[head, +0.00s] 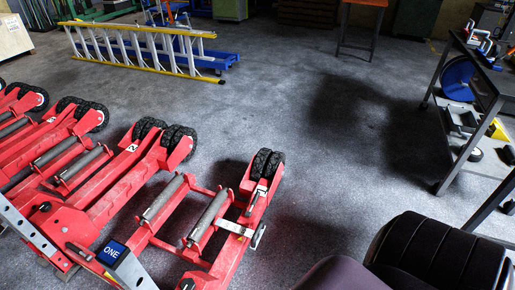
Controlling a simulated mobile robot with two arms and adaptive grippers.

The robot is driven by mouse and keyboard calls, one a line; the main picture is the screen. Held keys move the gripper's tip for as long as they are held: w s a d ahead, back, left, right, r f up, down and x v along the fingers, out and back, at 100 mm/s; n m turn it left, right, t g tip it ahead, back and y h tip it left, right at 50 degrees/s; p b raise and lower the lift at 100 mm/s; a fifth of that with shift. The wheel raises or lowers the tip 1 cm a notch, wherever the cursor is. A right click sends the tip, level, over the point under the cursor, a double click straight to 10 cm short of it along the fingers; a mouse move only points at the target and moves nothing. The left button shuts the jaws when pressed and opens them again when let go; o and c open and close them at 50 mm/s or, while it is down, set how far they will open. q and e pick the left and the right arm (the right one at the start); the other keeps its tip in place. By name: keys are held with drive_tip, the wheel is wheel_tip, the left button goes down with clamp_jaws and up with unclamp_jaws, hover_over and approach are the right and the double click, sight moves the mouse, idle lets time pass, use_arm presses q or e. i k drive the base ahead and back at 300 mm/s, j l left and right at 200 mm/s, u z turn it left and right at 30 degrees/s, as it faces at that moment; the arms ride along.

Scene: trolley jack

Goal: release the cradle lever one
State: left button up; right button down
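A red trolley jack (225,262) stands on the floor at the lower left, with twin black wheels (266,164) at its far end. Its cradle has two grey rollers, one on the left (163,198) and one on the right (208,218). A blue label reading ONE (111,252) sits on a grey metal part at the bottom left. A small metal bracket or lever (257,236) sticks out at the right rail; I cannot tell whether it is the cradle lever. Neither gripper shows in this view.
Similar red jack arms with wheels (178,140) stand to the left. A yellow ladder (150,48) lies behind. A dark trolley (488,85) stands at the right. A black ribbed padded shape (440,250) fills the bottom right. The middle floor is clear.

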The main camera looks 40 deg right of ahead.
sight(254, 202)
drive_tip(key=l+u, duration=0.1)
drive_tip(key=l, duration=2.9)
drive_tip(key=i, duration=0.05)
